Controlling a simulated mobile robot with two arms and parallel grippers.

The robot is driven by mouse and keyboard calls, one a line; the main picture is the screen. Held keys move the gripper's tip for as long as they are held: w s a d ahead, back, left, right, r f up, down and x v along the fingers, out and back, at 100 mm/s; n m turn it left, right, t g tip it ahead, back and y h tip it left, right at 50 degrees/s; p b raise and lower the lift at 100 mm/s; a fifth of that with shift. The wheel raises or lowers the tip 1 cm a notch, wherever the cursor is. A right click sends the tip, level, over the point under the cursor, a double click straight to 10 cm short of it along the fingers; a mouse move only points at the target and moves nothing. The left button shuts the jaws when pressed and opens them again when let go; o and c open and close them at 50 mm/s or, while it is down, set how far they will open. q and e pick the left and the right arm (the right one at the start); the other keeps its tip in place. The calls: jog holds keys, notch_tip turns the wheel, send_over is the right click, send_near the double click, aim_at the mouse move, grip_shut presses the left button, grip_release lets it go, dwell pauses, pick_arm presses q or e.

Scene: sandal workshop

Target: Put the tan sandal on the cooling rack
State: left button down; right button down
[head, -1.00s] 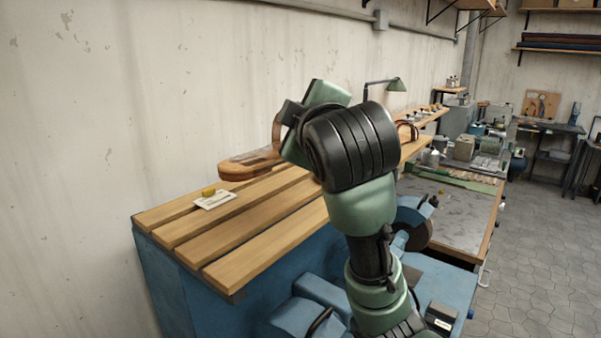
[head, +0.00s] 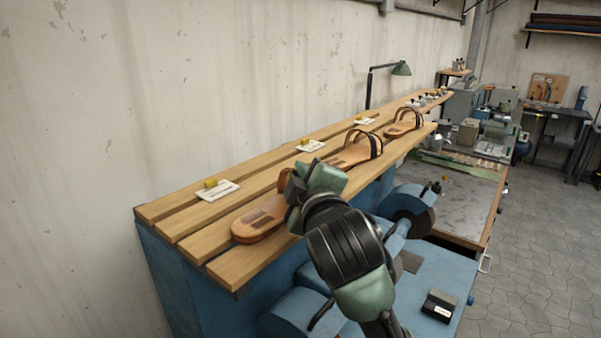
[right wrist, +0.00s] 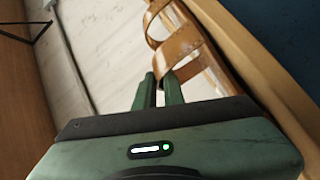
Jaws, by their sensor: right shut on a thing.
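The tan sandal (head: 256,223) is at the near end of the slatted wooden cooling rack (head: 172,230), over its front slats. Its sole looks level; I cannot tell whether it touches the slats. My right gripper (head: 288,187) is at the sandal's strap end and hides part of it. In the right wrist view the gripper's fingers (right wrist: 163,88) are shut on the tan strap (right wrist: 180,46). My left gripper is not in view.
Two sandals with dark straps, a nearer one (head: 350,155) and a farther one (head: 402,128), lie further along the rack. Cards with yellow pieces, one nearest (head: 218,193), lie along the back slats. A green lamp (head: 400,69) stands behind. Blue machinery (head: 440,262) is below right.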

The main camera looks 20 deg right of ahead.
jog(key=c, duration=1.5)
grip_release()
jog(key=shift+a, duration=0.1)
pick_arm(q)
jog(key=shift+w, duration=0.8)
